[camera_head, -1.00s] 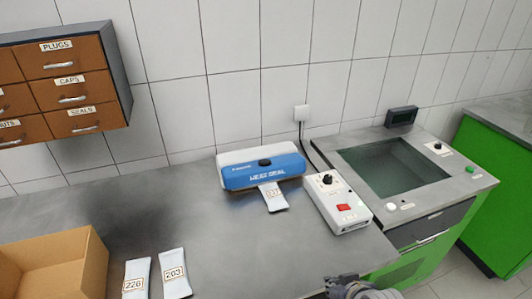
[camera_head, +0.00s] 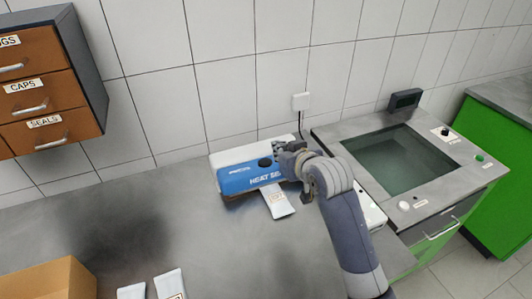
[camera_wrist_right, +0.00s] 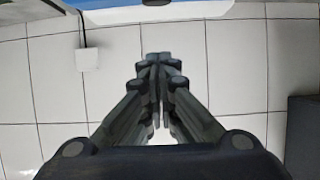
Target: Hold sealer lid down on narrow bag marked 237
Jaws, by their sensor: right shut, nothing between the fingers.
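The blue and white heat sealer (camera_head: 240,176) stands on the grey bench near the wall, its lid lettered "HEAT SEAL" with a dark knob (camera_head: 265,163) on top. The narrow bag (camera_head: 277,202) sticks out from under the front of the lid; its label is partly hidden and too small to read. My right gripper (camera_head: 280,147) is at the right end of the sealer, near the knob; whether it touches the lid I cannot tell. In the right wrist view its fingers (camera_wrist_right: 160,65) are closed together and empty, with a blue strip of the sealer (camera_wrist_right: 150,3) at the top edge. My left gripper is out of view.
A control box (camera_head: 371,212) is mostly hidden behind my right arm. A test bench with a sunken window (camera_head: 395,160) stands to the right. Two other bags (camera_head: 169,284) and a cardboard box (camera_head: 50,280) are at the front left. Drawers (camera_head: 45,95) hang at upper left.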

